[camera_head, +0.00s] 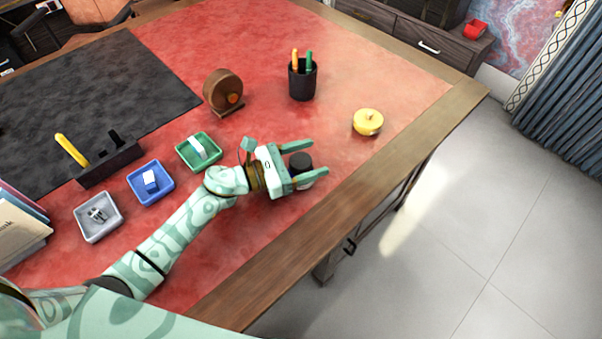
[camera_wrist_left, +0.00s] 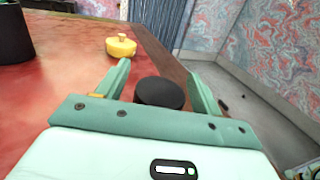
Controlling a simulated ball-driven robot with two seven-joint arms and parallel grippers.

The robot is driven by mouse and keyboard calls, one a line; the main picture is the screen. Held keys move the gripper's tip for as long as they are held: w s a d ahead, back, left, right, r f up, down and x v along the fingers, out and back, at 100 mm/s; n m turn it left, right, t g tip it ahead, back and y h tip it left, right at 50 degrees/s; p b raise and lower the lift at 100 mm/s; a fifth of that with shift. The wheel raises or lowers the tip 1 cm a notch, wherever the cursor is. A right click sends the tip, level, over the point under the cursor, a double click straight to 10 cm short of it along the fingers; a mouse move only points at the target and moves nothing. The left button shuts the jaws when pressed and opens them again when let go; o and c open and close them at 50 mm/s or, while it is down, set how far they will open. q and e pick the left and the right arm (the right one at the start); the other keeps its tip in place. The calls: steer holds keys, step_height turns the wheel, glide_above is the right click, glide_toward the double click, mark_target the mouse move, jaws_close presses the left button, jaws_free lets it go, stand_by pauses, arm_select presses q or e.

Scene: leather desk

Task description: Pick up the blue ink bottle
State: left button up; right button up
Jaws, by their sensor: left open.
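A small bottle with a black cap (camera_head: 301,161) stands on the red leather desk near its right edge; its body is mostly hidden, so I cannot make out its blue colour. My left gripper (camera_head: 309,160) is open, with one finger on each side of the bottle. In the left wrist view the round black cap (camera_wrist_left: 159,93) shows between the two open fingers (camera_wrist_left: 160,85), with a gap visible at each side. My right gripper is in neither view.
A yellow round object (camera_head: 368,122) and a black pen cup (camera_head: 302,80) stand beyond the gripper. A brown wooden wheel-shaped holder (camera_head: 223,92) and green (camera_head: 198,151), blue (camera_head: 150,183) and grey (camera_head: 99,216) trays lie to the left. The wooden desk edge (camera_head: 345,190) runs close by on the right.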

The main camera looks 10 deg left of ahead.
arm_select(q)
steer(key=shift+d, duration=0.1)
steer(key=shift+c, duration=0.4)
jaws_close()
steer(key=shift+w, duration=0.1)
steer(key=shift+r, duration=0.1)
